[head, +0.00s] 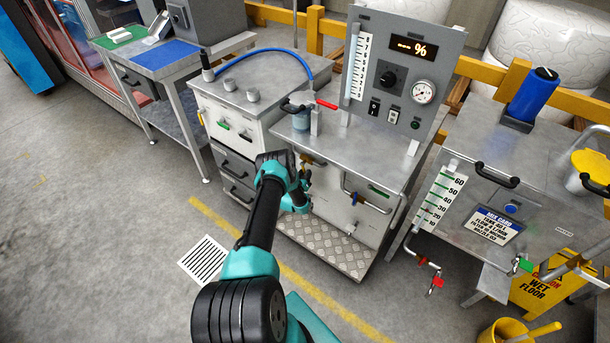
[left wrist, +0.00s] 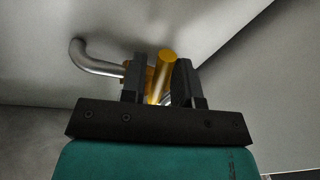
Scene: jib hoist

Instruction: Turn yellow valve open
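The yellow valve shows in the left wrist view as a short yellow handle (left wrist: 164,68) on a yellow body, at the end of a bent grey pipe (left wrist: 95,62). My left gripper (left wrist: 161,80) has its two dark fingers on either side of the handle. Small gaps show beside the handle, so the fingers look apart rather than clamped. The handle is tilted a little between them. In the head view, my left gripper (head: 305,182) is at the front of the middle bench, below its top, and its arm hides part of the valve area. My right gripper is not in view.
The middle bench (head: 350,150) carries a gauge panel (head: 400,70) and a red-handled valve (head: 327,104). Left of it stands a drawer cabinet (head: 245,100) with a blue hose (head: 290,52). A tank (head: 525,200) with several fittings stands at right.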

